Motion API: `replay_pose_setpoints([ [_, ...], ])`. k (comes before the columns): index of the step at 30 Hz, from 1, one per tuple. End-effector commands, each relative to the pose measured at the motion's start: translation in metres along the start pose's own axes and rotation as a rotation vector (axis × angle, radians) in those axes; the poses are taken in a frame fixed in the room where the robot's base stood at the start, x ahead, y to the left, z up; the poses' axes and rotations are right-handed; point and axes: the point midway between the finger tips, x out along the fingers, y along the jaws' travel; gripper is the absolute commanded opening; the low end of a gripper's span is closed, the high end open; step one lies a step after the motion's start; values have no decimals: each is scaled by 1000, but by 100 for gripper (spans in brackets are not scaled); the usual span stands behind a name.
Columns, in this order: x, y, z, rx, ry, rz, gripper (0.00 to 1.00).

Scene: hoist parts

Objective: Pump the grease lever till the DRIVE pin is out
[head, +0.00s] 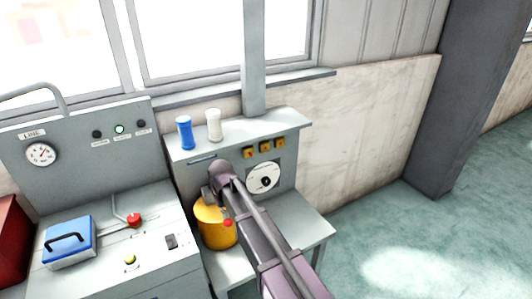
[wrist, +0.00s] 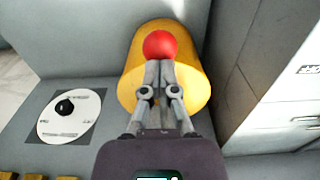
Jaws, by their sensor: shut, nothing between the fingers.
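The grease pump is a yellow cylinder (head: 213,232) on the grey bench, partly hidden by my arm. Its lever's red ball knob (head: 227,223) shows beside my arm. In the wrist view the red knob (wrist: 160,44) stands in front of the yellow body (wrist: 195,75). My gripper (wrist: 160,64) is shut and empty, its fingertips at the knob's lower edge; whether they touch it I cannot tell.
A white dial disc (head: 263,177) with a black knob is on the panel. A blue cylinder (head: 184,133) and a white cylinder (head: 214,125) stand on the ledge above. A console with a gauge (head: 41,153), red knob (head: 134,220) and blue box (head: 69,243) stands left. Floor is clear right.

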Motion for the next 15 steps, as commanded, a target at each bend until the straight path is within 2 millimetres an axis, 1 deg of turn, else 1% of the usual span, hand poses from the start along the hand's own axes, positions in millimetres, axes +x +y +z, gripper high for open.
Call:
replay_pose_setpoints([
  [5, -5, 0, 0, 0, 0, 0, 0],
  [15, -27, 0, 3, 0, 0, 0, 0],
])
